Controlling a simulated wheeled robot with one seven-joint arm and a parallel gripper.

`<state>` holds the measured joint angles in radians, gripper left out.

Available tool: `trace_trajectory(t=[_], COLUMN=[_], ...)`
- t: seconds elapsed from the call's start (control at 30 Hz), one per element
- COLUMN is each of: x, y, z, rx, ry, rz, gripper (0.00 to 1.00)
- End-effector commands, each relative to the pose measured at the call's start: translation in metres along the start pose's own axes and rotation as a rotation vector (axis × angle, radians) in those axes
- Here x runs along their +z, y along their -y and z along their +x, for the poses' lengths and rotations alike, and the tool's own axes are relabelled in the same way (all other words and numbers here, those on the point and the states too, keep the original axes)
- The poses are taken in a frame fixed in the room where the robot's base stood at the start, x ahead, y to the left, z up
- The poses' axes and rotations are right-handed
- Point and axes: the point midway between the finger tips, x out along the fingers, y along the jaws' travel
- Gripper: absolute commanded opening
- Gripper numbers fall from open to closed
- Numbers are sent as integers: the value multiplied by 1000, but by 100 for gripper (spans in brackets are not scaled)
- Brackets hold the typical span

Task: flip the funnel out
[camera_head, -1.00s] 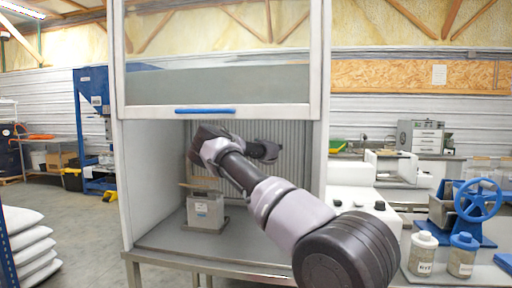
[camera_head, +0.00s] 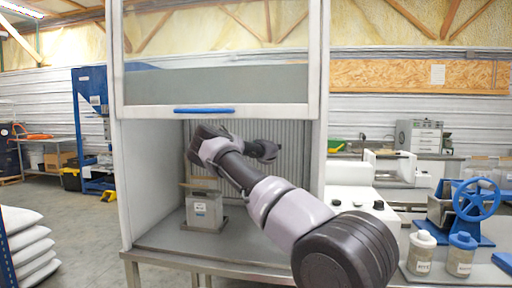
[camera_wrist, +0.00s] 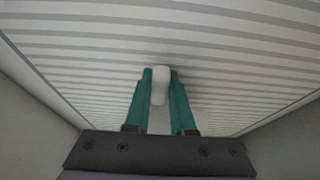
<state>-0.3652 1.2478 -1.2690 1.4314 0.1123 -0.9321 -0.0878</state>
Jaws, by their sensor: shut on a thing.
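My gripper (camera_wrist: 161,90) shows in the wrist view with its two green fingers shut on a small pale rounded piece (camera_wrist: 161,72). I cannot tell whether this piece is part of the funnel. The ribbed back wall of the hood fills the view beyond it. In the head view my arm reaches into the hood and its far end hides the fingers. A grey labelled container (camera_head: 204,212) stands on the hood floor, with a flat tan piece (camera_head: 199,186) at its top. No clear funnel shape shows in either view.
The hood (camera_head: 157,180) has side walls and a raised glass sash with a blue handle (camera_head: 204,110) above my arm. Two lidded jars (camera_head: 421,254) and a blue hand-wheel device (camera_head: 478,199) stand at the right. The hood floor left of the container is clear.

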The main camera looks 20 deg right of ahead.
Motion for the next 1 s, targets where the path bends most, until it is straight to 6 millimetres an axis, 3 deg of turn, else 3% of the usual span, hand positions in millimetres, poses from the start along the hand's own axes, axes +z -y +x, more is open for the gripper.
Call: trace_trajectory(t=[0.77, 1.0], x=[0, -7], y=[1, 1], z=[0, -13], rx=[-1, -2], ry=[0, 33], rz=[-1, 0], gripper=[0, 0])
